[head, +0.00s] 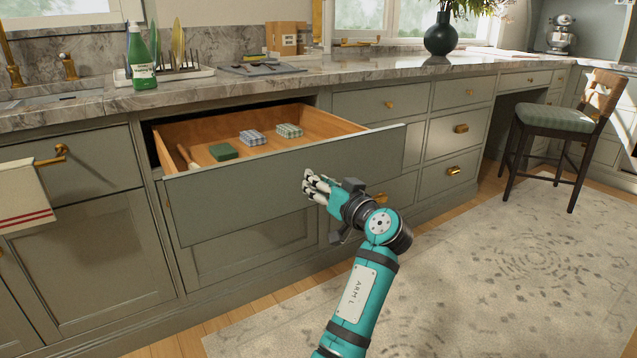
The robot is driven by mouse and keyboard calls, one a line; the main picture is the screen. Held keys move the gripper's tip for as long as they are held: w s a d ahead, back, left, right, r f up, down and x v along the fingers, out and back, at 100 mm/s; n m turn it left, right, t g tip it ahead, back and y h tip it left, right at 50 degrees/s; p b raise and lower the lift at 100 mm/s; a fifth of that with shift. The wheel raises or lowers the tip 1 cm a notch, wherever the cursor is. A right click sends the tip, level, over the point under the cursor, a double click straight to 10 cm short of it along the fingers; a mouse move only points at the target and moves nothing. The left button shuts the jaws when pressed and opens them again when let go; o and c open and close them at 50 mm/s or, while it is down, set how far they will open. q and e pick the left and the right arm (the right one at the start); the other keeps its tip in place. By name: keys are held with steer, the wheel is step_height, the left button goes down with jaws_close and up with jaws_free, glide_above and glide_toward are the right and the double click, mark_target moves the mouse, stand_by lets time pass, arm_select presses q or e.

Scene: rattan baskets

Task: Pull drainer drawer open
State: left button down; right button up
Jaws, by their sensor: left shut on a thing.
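The drainer drawer (235,203) under the worktop is pulled out, with its wooden inside showing. Its wide grey-green front faces me. Inside lie a green block (223,152), two checked folded cloths (252,138) (289,131) and a light wooden stick-like item at the left side. My left gripper (312,186) is at the middle of the drawer front, shut on its handle. The fingers hide the handle. My right gripper is not in view.
A dish rack (172,72) and a green bottle (142,58) stand on the marble worktop (330,74) above. A towel (24,197) hangs at the left. Closed drawers (385,103) are to the right. A stool (555,118) stands farther right. The rug (470,265) is clear.

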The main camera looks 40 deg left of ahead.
arm_select(q)
steer(key=shift+r, duration=0.1)
steer(key=c, duration=1)
jaws_free()
steer(key=shift+d, duration=0.15)
steer(key=v, duration=0.7)
steer(key=shift+d, duration=0.15)
